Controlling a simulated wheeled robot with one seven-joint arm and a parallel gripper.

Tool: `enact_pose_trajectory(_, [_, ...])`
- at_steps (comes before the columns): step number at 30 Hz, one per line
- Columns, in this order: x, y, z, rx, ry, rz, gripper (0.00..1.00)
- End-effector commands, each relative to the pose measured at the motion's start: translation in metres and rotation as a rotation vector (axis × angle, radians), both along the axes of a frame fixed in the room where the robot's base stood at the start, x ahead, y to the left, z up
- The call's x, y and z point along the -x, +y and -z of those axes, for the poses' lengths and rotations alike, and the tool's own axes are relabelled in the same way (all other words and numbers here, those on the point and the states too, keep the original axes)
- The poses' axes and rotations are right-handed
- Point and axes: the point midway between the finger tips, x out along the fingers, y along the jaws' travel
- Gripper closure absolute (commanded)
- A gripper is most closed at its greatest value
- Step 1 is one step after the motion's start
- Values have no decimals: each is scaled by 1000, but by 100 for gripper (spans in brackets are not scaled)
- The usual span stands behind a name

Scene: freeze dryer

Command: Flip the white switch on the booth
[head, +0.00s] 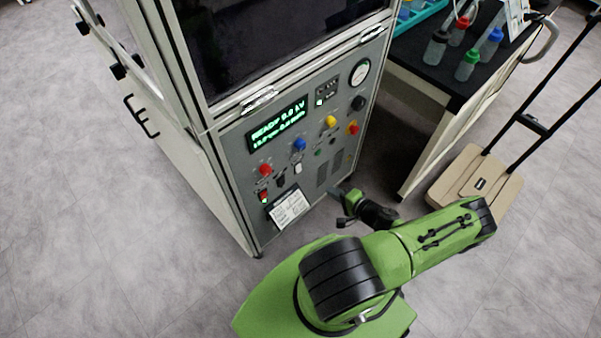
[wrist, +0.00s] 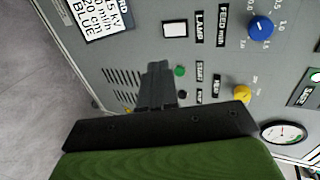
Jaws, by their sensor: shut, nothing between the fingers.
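The booth (head: 228,150) stands upright in the head view, with a grey control panel on its front. The white switch (head: 298,168) is a small white rectangle low on that panel. In the wrist view the white switch (wrist: 175,29) sits in a dark frame beside the word LAMP. My gripper (head: 340,191) is in front of the panel's lower right part, its fingers shut and empty. In the wrist view my gripper (wrist: 160,68) appears over the panel between the vent slots and a green button, below the white switch in the picture. I cannot tell whether the fingertips touch the panel.
The panel also carries a blue knob (head: 299,144), a yellow knob (head: 330,121), red knobs, a gauge (head: 359,72), a lit green display (head: 277,122) and a paper label (head: 288,207). A bench (head: 440,85) with bottles and a beige cart (head: 475,180) stand at right.

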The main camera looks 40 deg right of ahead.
Motion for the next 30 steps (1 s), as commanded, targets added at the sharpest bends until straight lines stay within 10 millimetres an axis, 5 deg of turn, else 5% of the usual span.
enact_pose_trajectory(11, [-8,1,3,-1,-2,-3,100])
enact_pose_trajectory(24, [-93,4,43,-2,0,-5,100])
enact_pose_trajectory(30, [-124,4,46,-2,0,-4,100])
